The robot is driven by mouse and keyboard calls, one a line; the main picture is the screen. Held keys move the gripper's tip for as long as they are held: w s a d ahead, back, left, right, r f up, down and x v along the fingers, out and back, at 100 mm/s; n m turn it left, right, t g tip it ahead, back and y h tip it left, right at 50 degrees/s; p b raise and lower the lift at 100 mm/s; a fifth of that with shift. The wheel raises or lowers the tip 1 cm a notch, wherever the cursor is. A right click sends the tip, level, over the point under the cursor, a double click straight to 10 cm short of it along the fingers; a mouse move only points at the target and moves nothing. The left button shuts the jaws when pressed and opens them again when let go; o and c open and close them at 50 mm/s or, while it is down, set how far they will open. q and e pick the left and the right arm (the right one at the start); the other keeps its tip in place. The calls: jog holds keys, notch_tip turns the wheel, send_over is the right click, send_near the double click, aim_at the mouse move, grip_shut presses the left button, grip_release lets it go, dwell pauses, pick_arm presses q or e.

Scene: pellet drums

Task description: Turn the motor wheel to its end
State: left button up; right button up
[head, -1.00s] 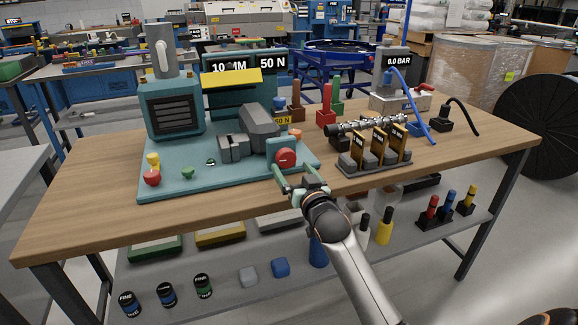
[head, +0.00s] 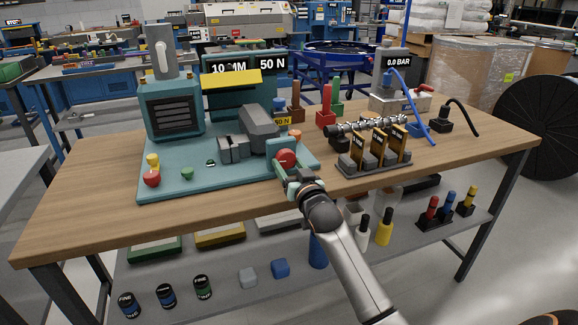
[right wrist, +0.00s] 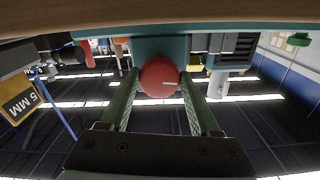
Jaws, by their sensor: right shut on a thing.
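The motor wheel is a red round knob (head: 286,159) on the front right of the teal machine (head: 225,178). My right gripper (head: 284,168) is at the wheel from the front. In the right wrist view its green fingers (right wrist: 158,88) stand on either side of the wheel and are shut on it. The exact finger contact is partly hidden in the head view. My left gripper is not in view.
The wooden table (head: 90,212) carries a rack of gauge plates (head: 372,160) right of the wheel. Red and green buttons (head: 187,173) sit on the machine's front left. Several coloured bottles stand on the shelf below. The table's front left is clear.

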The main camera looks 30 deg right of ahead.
jog(key=c, duration=0.7)
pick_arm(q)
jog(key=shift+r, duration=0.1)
